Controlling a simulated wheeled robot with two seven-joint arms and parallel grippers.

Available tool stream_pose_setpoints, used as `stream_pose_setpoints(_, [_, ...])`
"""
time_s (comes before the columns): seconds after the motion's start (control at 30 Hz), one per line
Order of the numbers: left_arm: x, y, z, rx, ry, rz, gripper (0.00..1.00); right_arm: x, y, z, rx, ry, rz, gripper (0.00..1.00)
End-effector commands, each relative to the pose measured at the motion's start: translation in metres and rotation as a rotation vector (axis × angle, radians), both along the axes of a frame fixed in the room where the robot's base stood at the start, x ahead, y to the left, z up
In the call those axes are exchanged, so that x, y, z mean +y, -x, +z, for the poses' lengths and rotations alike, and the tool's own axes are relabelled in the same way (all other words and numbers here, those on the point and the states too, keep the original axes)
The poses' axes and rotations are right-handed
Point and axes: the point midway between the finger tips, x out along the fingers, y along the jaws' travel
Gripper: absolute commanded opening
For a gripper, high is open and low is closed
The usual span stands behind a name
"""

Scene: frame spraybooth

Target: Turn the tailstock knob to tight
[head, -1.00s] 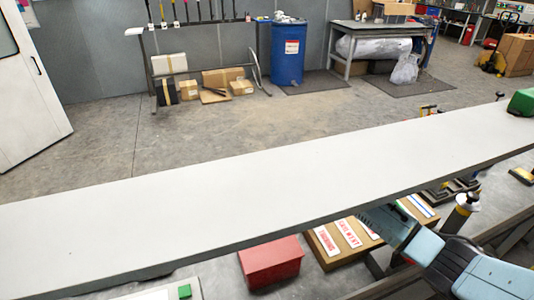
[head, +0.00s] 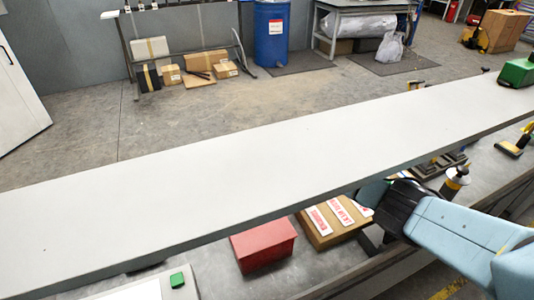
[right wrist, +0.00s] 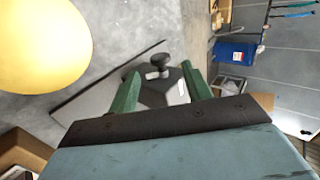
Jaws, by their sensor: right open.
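In the right wrist view a black round knob (right wrist: 161,60) stands on a dark grey block (right wrist: 158,92) with a pale mark beside the knob. It looks like the tailstock knob; its tight or loose setting cannot be read. My right gripper (right wrist: 160,71) has green fingers spread apart, with the knob showing in the gap beyond them, and nothing is held. In the head view my right arm comes in from the lower right, its dark gripper end (head: 397,204) beside the long pale panel's front edge. The knob cannot be made out in the head view. My left gripper is out of view.
The long pale panel (head: 240,150) crosses the head view. A red box (head: 263,244) and a cardboard box with signs (head: 335,218) sit below its front edge. A large pale yellow rounded thing (right wrist: 40,45) is close at the wrist view's upper left.

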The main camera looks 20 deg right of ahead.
Motion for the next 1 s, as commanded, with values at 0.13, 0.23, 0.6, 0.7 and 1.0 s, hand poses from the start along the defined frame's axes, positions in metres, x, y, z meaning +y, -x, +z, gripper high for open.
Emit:
stream_pose_setpoints(0.13, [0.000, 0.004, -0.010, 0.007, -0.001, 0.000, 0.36, 0.001, -0.013, -0.012, 0.000, 0.001, 0.000, 0.49])
stream_pose_setpoints(0.23, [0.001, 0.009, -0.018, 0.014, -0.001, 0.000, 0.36, 0.002, -0.020, -0.020, 0.001, 0.000, 0.000, 0.49])
stream_pose_setpoints(0.6, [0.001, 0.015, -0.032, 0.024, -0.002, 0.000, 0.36, 0.001, -0.034, -0.029, 0.000, 0.000, -0.001, 0.49])
stream_pose_setpoints(0.7, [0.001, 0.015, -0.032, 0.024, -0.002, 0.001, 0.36, 0.001, -0.035, -0.029, -0.001, 0.001, -0.001, 0.49])
stream_pose_setpoints(1.0, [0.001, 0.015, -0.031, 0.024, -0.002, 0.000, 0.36, 0.001, -0.035, -0.029, 0.000, 0.001, -0.001, 0.33])
